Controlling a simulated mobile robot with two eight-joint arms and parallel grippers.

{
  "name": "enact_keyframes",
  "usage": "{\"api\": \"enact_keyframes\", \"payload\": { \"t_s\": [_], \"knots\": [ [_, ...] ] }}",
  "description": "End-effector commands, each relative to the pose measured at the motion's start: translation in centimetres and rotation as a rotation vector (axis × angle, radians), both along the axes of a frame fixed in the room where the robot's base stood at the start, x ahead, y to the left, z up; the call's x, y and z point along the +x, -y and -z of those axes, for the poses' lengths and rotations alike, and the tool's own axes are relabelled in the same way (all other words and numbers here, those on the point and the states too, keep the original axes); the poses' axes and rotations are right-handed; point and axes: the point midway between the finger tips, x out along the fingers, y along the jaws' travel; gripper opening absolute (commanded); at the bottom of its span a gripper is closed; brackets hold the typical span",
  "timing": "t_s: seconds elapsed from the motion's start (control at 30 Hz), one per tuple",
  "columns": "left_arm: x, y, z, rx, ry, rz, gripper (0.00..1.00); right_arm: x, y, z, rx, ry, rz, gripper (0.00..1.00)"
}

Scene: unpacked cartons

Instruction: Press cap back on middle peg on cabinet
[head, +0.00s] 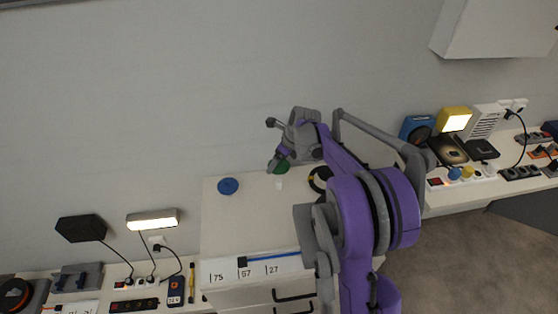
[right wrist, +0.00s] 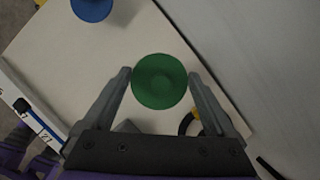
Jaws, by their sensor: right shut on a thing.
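My right gripper (head: 279,165) reaches over the white cabinet top (head: 236,228), its fingers shut on a round green cap (head: 282,168). In the right wrist view the green cap (right wrist: 160,81) sits between the two fingertips (right wrist: 160,76). A short white peg (head: 278,184) shows just below the cap in the head view; the cap's exact height over it cannot be told. A blue cap (head: 228,186) rests at the left on the cabinet top and also shows in the wrist view (right wrist: 92,8). My left gripper is not in view.
A black ring-shaped thing (head: 316,181) lies right of the peg, partly behind my arm. A marked strip with a blue bar (head: 274,257) runs along the cabinet's front. Lamps, plugs and power strips crowd both side counters. A grey wall stands behind.

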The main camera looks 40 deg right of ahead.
Motion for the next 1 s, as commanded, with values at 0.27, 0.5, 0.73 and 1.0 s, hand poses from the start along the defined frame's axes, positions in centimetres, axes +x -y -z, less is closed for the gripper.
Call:
{"api": "enact_keyframes", "payload": {
  "t_s": [0.27,0.5,0.73,1.0],
  "knots": [
    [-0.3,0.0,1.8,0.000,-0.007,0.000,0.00,0.0,0.0,2.7,0.001,-0.001,0.000,0.29],
    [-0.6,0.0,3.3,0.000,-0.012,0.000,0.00,0.0,0.0,4.9,0.001,-0.001,0.000,0.29],
    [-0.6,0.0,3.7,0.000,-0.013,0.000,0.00,0.0,0.0,5.5,0.001,0.000,0.000,0.29],
    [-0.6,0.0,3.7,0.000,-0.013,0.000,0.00,0.0,0.0,5.4,0.000,0.000,0.000,0.29]
  ]
}}
